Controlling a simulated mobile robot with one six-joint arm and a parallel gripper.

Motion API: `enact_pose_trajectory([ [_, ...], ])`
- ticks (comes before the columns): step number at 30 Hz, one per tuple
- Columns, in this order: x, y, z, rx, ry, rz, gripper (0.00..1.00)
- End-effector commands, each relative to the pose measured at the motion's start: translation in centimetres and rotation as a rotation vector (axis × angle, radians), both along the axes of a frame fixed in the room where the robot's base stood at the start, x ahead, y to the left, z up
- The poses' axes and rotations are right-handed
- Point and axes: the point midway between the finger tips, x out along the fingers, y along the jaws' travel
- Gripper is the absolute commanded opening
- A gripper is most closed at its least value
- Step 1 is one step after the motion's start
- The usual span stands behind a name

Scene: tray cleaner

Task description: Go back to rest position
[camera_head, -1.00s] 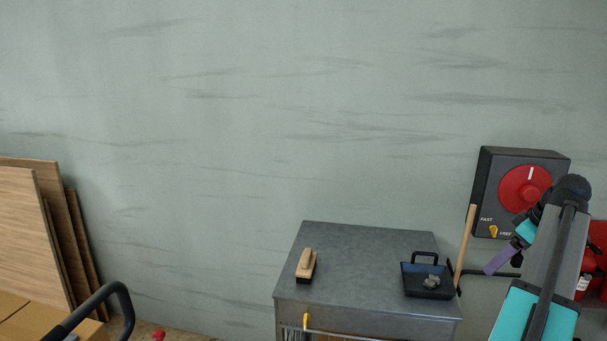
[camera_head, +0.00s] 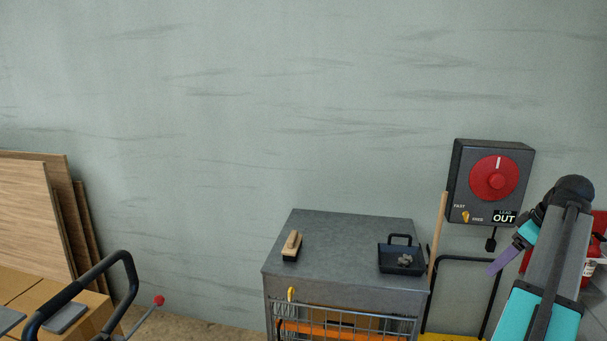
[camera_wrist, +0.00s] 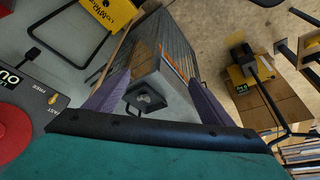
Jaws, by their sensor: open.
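My gripper (camera_wrist: 155,98) shows in the wrist view as two purple fingers spread apart, with nothing between them. In the head view my arm stands folded at the right side, with a purple finger (camera_head: 497,263) pointing down and left, clear of the cabinet. The grey metal cabinet (camera_head: 340,240) carries a wooden brush (camera_head: 292,245) at its left. A black tray (camera_head: 400,268) with grey debris in it sits at its right. In the wrist view the tray (camera_wrist: 148,103) lies well beyond the fingers, apart from them.
A dark wall box with a red dial (camera_head: 492,180) hangs right of the cabinet, close to my arm. A wooden stick (camera_head: 437,240) leans beside the cabinet. Boards (camera_head: 30,210) and cardboard boxes (camera_head: 30,290) stand at the left. Floor shows between boxes and cabinet.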

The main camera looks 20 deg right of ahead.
Motion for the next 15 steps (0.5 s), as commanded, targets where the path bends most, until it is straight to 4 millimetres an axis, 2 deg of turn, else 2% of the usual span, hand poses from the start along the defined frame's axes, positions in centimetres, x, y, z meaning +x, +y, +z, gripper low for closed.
enact_pose_trajectory([
  [5, 0.1, 0.1, 0.0, 0.000, 0.000, 0.002, 0.76],
  [15, 3.2, 1.8, -1.2, 0.010, 0.004, 0.053, 0.76],
])
